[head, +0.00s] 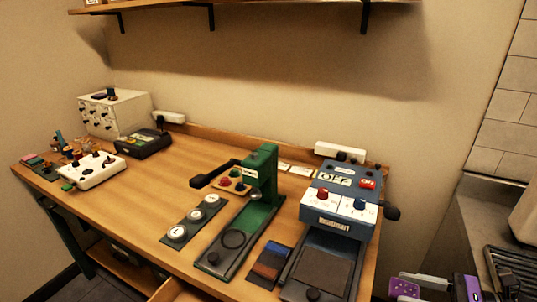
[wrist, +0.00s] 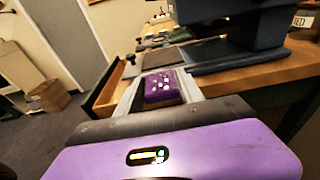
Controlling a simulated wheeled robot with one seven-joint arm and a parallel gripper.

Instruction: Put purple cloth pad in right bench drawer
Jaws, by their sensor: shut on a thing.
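The purple cloth pad (wrist: 163,88), with pale spots on its face, sits between the two grey fingers of my gripper (wrist: 160,82) in the wrist view. My gripper is shut on it. In the head view my gripper (head: 418,284) is at the bottom right, off the right end of the bench, with the pad (head: 403,287) at its tip. An open wooden drawer (wrist: 106,92) shows left of the fingers in the wrist view. The drawer's edge (head: 176,291) also shows at the bottom of the head view. The pad is apart from the drawer; its inside is mostly hidden.
The wooden bench (head: 150,215) carries a blue machine (head: 335,200) at its right end and a green press (head: 262,185) beside it. Folded cloths (head: 270,263) lie near the front edge. A grey counter (head: 475,215) stands right. Cardboard boxes (wrist: 40,95) are on the floor.

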